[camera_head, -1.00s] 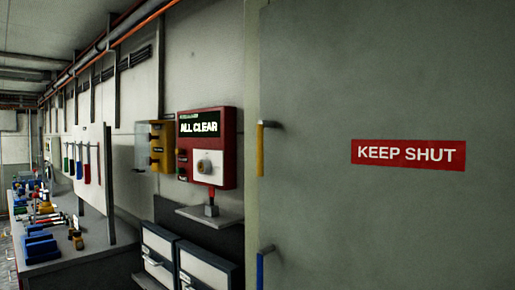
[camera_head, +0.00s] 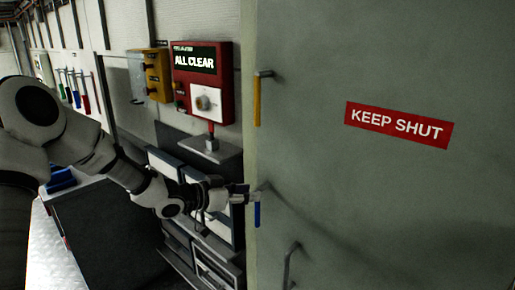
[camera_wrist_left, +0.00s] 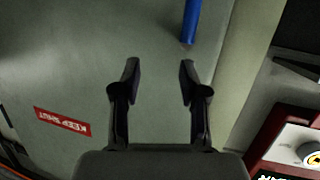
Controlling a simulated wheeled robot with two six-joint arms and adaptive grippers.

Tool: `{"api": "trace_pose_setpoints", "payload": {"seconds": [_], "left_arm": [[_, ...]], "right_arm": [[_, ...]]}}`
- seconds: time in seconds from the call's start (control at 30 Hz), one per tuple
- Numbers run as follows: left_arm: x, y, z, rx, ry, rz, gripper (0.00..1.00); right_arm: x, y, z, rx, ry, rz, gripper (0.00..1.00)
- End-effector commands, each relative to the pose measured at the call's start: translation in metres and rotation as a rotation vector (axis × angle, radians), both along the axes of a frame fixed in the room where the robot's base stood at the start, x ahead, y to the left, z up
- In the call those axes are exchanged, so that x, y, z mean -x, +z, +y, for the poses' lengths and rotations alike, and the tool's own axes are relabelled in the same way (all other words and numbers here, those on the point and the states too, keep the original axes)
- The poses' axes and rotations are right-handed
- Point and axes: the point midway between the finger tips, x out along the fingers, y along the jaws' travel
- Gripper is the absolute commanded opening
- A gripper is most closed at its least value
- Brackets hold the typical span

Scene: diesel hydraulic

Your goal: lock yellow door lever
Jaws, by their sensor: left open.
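The yellow lever (camera_head: 257,102) hangs straight down from a dark pivot near the left edge of the grey-green door (camera_head: 380,210) in the head view. It does not show in the left wrist view. A blue lever (camera_head: 257,215) hangs straight down below it, and it also shows at the top of the left wrist view (camera_wrist_left: 190,20). My left gripper (camera_head: 246,194) is beside the blue lever's pivot, below the yellow lever. In the left wrist view my left gripper (camera_wrist_left: 158,70) is open and empty, with the blue lever beyond the right fingertip.
A red "KEEP SHUT" sign (camera_head: 398,125) is on the door. A red "ALL CLEAR" box (camera_head: 218,82) and a yellow box (camera_head: 157,74) are on the wall to the left, above drawers and a workbench.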

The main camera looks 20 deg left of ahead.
Motion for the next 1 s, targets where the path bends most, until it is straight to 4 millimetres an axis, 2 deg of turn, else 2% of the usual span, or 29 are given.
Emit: {"api": "trace_pose_setpoints", "payload": {"seconds": [0.03, 0.1, 0.2, 0.23, 0.37, 0.7, 0.8, 1.0], "left_arm": [[-0.004, 0.078, 0.014, 0.019, 0.017, -0.092, 0.43], [-0.003, 0.141, 0.028, 0.05, 0.041, -0.182, 0.43], [0.003, 0.192, 0.035, 0.074, 0.051, -0.256, 0.43], [0.004, 0.199, 0.035, 0.076, 0.051, -0.265, 0.43], [-0.002, 0.204, 0.03, 0.071, 0.05, -0.275, 0.43], [-0.055, 0.204, -0.001, 0.07, 0.049, -0.274, 0.43], [-0.061, 0.202, -0.005, 0.073, 0.05, -0.274, 0.43], [-0.063, 0.201, -0.005, 0.074, 0.05, -0.275, 0.43]], "right_arm": [[0.0, 0.031, 0.0, 0.0, 0.0, 0.0, 0.4], [0.0, 0.045, 0.0, 0.0, 0.0, 0.0, 0.4], [0.0, 0.054, 0.0, 0.0, 0.0, 0.0, 0.4], [0.0, 0.055, 0.0, 0.0, 0.0, 0.0, 0.4], [0.0, 0.057, 0.0, 0.0, 0.0, 0.001, 0.4], [0.0, 0.083, 0.0, 0.0, 0.0, 0.0, 0.4], [0.0, 0.085, 0.0, 0.0, 0.0, 0.0, 0.4], [0.0, 0.084, 0.0, 0.0, 0.0, 0.0, 0.4]]}}
